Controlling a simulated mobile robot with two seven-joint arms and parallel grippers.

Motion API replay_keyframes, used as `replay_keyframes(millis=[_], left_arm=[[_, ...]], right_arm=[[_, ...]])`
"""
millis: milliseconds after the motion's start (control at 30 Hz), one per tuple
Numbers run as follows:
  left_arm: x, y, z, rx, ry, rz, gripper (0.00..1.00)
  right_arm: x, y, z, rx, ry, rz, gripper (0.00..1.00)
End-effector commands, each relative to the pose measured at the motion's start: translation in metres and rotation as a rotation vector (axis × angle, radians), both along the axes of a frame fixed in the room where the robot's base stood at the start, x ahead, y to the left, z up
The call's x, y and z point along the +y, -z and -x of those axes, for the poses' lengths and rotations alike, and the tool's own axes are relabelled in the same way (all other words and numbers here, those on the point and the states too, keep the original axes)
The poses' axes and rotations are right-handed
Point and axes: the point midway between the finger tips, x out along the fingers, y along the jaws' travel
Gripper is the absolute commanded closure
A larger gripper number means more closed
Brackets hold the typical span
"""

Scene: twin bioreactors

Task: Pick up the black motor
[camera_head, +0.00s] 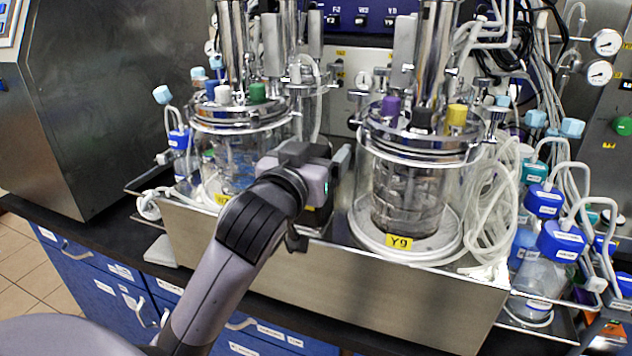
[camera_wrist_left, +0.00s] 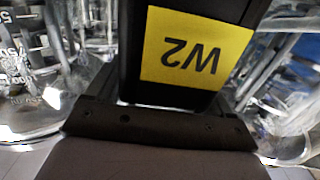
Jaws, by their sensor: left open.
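The black motor (camera_wrist_left: 178,97) is a dark box with a yellow "W2" label (camera_wrist_left: 195,50), upside down in the left wrist view, where it fills the upper middle. In the head view it stands between the two glass vessels, mostly hidden behind my left gripper (camera_head: 318,168); only a dark part shows below the gripper. My left gripper is open, right at the motor. I cannot tell whether its fingers touch the motor. My right gripper is not in view.
The right glass vessel (camera_head: 408,190) with label "Y9" and the left glass vessel (camera_head: 236,150) stand close on either side. A metal tray wall (camera_head: 370,290) runs in front. Tubing (camera_head: 490,205) and blue-capped bottles (camera_head: 545,270) crowd the right.

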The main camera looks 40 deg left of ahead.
Motion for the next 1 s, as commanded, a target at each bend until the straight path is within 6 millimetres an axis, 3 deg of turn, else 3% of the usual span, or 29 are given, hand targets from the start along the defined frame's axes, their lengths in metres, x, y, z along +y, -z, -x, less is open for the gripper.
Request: replay_keyframes(millis=[200,400,467,1000], left_arm=[[0.000,0.000,0.000,0.000,0.000,0.000,0.18],[0.000,0.000,0.000,0.000,0.000,-0.001,0.83],[0.000,0.000,0.000,0.000,0.000,-0.001,1.00],[0.000,-0.011,0.000,-0.013,-0.001,-0.002,1.00]], right_arm=[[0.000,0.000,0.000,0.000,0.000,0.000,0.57],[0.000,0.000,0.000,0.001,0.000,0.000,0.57],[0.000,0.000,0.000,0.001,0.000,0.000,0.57],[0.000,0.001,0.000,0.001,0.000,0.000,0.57]])
